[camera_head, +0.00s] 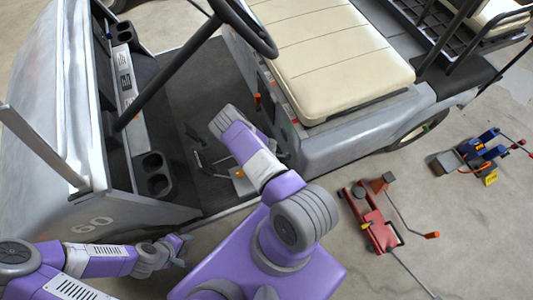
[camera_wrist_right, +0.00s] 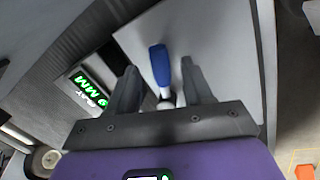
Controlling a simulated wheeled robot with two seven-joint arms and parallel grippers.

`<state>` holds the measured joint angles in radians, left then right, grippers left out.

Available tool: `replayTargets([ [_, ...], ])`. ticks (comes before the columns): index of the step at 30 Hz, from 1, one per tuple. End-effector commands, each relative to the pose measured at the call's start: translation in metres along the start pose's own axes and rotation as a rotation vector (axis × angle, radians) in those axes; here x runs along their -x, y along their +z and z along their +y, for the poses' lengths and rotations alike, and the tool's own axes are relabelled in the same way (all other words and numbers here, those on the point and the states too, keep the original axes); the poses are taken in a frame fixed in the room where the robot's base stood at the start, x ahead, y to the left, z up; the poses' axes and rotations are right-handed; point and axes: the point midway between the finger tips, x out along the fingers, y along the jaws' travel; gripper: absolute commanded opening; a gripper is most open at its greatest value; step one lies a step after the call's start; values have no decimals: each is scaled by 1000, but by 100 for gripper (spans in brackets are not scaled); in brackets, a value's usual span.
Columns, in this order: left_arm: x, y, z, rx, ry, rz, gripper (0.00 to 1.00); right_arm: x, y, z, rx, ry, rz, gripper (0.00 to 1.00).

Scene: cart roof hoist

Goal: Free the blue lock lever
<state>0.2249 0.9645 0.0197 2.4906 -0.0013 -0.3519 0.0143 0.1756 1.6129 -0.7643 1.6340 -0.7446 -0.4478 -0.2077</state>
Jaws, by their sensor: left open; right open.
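The blue lock lever (camera_wrist_right: 160,64) shows in the right wrist view as a blue handle on a short pale shaft, in front of a grey panel (camera_wrist_right: 205,35). My right gripper (camera_wrist_right: 158,68) is open, with one finger on each side of the lever in the picture. Gaps show on both sides, and I cannot tell how deep the lever sits between the fingers. In the head view my right arm reaches into the cart's footwell, where I cannot make out its gripper or the lever. My left gripper (camera_head: 184,249) is open and empty, low beside the cart's front corner.
The cart (camera_head: 350,150) has a cream seat (camera_head: 320,55), a steering wheel (camera_head: 245,25) and a dark footwell. A red floor jack (camera_head: 376,225) and a blue tool (camera_head: 483,148) are on the floor at the right. A green-lit display (camera_wrist_right: 88,88) is left of the lever.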

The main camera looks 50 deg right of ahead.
Motion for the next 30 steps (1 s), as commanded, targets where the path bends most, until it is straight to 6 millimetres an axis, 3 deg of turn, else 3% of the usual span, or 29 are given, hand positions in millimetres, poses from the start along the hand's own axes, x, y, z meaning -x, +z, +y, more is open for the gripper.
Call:
replayTargets([
  [6,19,1,7,0,0,0,43,42,0,2,-1,1,0,51],
  [12,26,1,10,0,0,0,43,63,0,1,1,1,1,51],
  [30,26,1,10,0,0,0,43,64,0,0,1,1,0,51],
])
